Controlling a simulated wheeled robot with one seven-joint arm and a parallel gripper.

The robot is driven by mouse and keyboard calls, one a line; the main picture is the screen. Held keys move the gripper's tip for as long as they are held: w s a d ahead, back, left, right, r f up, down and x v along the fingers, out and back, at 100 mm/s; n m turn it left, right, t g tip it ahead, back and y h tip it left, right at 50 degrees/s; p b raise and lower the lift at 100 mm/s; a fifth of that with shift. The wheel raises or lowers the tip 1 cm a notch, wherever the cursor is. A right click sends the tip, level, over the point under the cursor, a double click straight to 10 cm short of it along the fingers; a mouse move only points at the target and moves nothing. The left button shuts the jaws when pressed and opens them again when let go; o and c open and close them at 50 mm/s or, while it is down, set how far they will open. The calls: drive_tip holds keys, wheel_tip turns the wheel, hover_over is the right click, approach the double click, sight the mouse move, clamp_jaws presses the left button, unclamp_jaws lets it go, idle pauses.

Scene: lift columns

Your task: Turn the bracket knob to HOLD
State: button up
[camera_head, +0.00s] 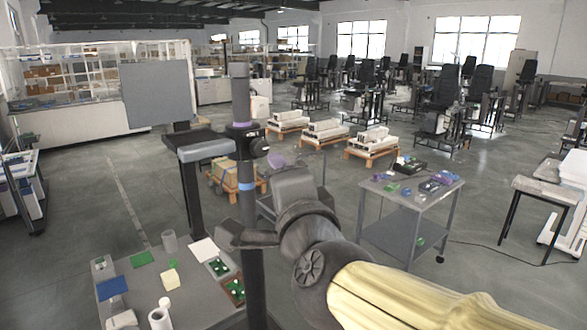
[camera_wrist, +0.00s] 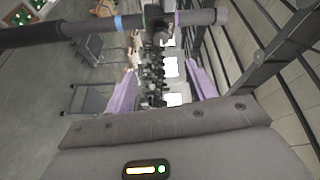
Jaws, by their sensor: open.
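A dark vertical lift column (camera_head: 244,95) stands in the middle of the head view. A black bracket (camera_head: 238,131) with a round dark knob (camera_head: 260,147) on its right side is clamped on it, between a purple band and a lower blue band (camera_head: 247,187). My gripper (camera_head: 277,160) is just right of the knob, mostly hidden by my arm. In the wrist view the column (camera_wrist: 75,30) runs across the top, with the knob (camera_wrist: 158,37) ahead of the gap between my purple fingers. My gripper (camera_wrist: 157,72) is open, empty and apart from the knob. The knob's marks are unreadable.
A workbench (camera_head: 185,305) with small parts is at lower left; a grey cart (camera_head: 405,215) is at right. Pallets with white boxes (camera_head: 325,130) stand behind.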

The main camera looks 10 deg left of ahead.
drive_tip(key=shift+s+d+r+p, duration=0.15)
drive_tip(key=shift+s+p, duration=0.45)
drive_tip(key=shift+p, duration=0.55)
drive_tip(key=w+d+f+n+g+h+b, duration=0.1)
drive_tip(key=w+d+f+n+g, duration=0.15)
drive_tip(key=f, duration=0.45)
drive_tip(key=w+d+f+n+g+h+b, duration=0.15)
drive_tip(key=d+f, duration=0.25)
drive_tip(key=f, duration=0.4)
drive_tip(key=w+d+f+n+g+h, duration=0.1)
drive_tip(key=d+f+n+g+h, duration=0.2)
drive_tip(key=f, duration=0.4)
drive_tip(key=s+d+f+n+g+h+b, duration=0.1)
drive_tip(key=s+d+f+n+g, duration=0.1)
drive_tip(key=d+f, duration=0.6)
drive_tip(key=s+d+f+n+g+h+b, duration=0.1)
drive_tip(key=s+d+f+n+g, duration=0.1)
drive_tip(key=s+d+f+g, duration=0.2)
drive_tip(key=s+d+f, duration=0.3)
drive_tip(key=d+f, duration=0.1)
drive_tip(key=shift+f, duration=0.4)
